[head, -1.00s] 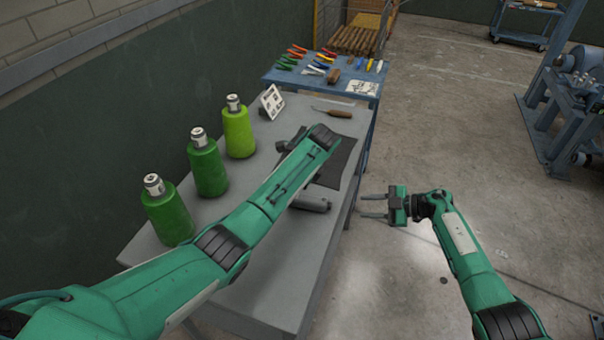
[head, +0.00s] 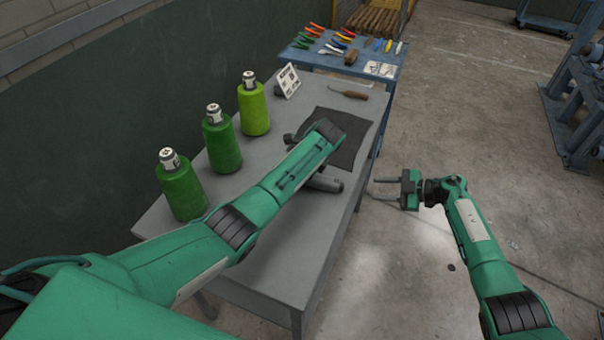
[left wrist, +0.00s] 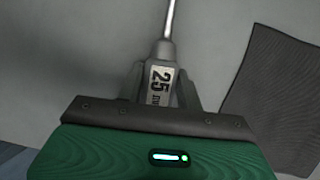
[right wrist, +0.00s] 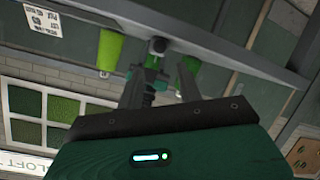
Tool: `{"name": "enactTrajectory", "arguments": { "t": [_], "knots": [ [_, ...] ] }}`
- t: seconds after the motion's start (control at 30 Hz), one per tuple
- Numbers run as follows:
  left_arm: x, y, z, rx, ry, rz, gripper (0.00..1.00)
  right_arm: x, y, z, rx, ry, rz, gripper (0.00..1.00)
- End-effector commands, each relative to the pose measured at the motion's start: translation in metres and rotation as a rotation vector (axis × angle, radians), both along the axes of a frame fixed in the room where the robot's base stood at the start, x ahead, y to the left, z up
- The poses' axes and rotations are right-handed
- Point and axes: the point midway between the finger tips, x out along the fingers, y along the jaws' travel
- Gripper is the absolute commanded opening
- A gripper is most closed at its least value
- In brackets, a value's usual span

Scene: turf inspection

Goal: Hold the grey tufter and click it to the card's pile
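The grey tufter (left wrist: 160,82) shows in the left wrist view with a "25" label facing the camera and a thin metal rod beyond it. The fingers of my left gripper (left wrist: 161,88) lie close against both its sides, shut on it. In the head view my left arm hides most of the tufter; a grey rounded part (head: 325,183) shows beside the arm, low over the bench. A white printed card (head: 288,81) stands tilted behind the bottles; its print is too small to read. My right gripper (head: 384,188) is open and empty, off the bench's right edge.
Three green bottles (head: 221,145) stand along the wall side of the grey bench (head: 275,260). A dark mat (head: 350,148) and a wooden-handled tool (head: 349,94) lie at the far end. A blue table (head: 322,64) with coloured tools stands behind.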

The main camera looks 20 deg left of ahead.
Motion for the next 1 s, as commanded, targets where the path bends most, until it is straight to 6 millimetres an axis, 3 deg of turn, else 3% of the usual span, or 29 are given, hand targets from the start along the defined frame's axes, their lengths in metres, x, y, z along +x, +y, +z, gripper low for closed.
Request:
{"name": "enactTrajectory", "arguments": {
  "t": [0.07,0.2,0.27,0.57,0.77,1.0],
  "knots": [
    [0.000,0.000,0.000,0.000,0.000,0.000,0.00,0.000,0.000,0.000,0.000,0.000,0.000,0.36],
    [0.000,0.000,0.000,0.000,0.000,0.000,0.00,0.000,0.000,0.000,0.011,0.017,-0.017,0.09],
    [0.000,0.000,0.000,0.000,0.000,0.000,0.00,-0.001,0.000,0.000,0.032,0.044,-0.044,0.00],
    [0.000,0.000,0.000,0.000,-0.001,0.000,0.00,-0.010,-0.001,0.005,0.326,0.458,-0.354,0.00],
    [0.000,0.000,0.000,0.000,-0.001,0.000,0.00,-0.026,-0.010,0.002,0.585,0.882,-0.545,0.00],
    [0.000,0.000,0.001,0.000,-0.001,0.000,0.00,-0.054,-0.023,-0.016,0.864,1.442,-0.707,0.00]
  ]
}}
